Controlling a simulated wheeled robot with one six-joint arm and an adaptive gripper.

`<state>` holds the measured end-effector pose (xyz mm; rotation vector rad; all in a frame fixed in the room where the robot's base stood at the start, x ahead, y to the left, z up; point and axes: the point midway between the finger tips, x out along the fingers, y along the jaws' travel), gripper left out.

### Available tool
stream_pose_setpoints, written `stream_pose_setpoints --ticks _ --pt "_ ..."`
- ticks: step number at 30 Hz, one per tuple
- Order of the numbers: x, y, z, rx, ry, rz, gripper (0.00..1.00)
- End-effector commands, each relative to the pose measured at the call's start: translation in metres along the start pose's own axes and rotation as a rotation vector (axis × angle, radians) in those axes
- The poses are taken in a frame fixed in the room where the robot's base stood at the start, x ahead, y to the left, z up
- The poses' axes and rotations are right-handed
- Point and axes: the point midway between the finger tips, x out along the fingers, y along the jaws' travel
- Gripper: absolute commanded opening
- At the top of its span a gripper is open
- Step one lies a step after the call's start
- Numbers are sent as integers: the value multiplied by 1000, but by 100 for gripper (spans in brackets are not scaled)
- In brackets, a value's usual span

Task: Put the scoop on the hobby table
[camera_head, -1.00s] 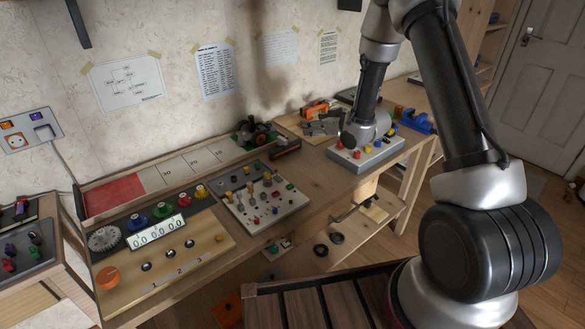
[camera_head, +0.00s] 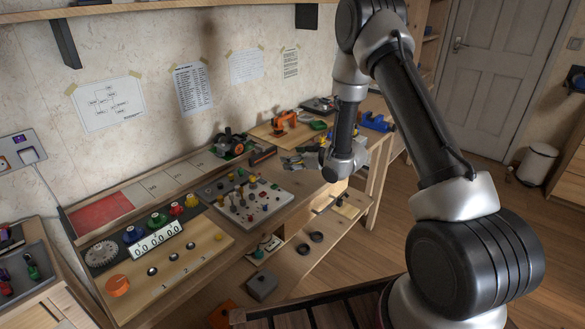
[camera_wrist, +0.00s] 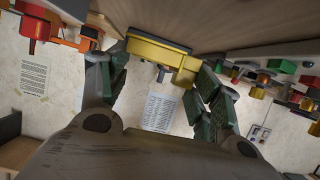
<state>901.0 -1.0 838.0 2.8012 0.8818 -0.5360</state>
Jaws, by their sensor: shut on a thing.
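In the wrist view, my gripper (camera_wrist: 160,92) has its dark green fingers on either side of a yellow, dark-rimmed piece, which looks like the scoop (camera_wrist: 155,50). It is closed on this piece. In the head view, the end of my arm is over the front edge of the long wooden workbench (camera_head: 306,184); the fingers and scoop cannot be made out there. I cannot tell for sure which table is the hobby table.
The workbench carries a grey knob panel (camera_head: 262,208), a wooden panel with an orange knob (camera_head: 117,285), an orange tool (camera_head: 284,122) and a blue vise (camera_head: 375,122). A side table (camera_head: 55,300) with tools stands at left. A white bin (camera_head: 537,163) stands near the door.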

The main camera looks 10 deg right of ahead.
Motion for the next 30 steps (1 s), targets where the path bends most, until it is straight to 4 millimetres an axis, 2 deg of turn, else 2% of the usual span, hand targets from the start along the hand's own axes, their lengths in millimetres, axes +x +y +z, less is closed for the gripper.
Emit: stream_pose_setpoints --ticks 8,19,20,23,30 --pt "14 -2 36 2 -3 0 51" --pt "16 -2 40 0 -1 1 51" --pt "16 -2 40 0 0 1 68" --pt "16 -2 39 0 -1 1 86" --pt "16 -2 39 0 -1 1 86"
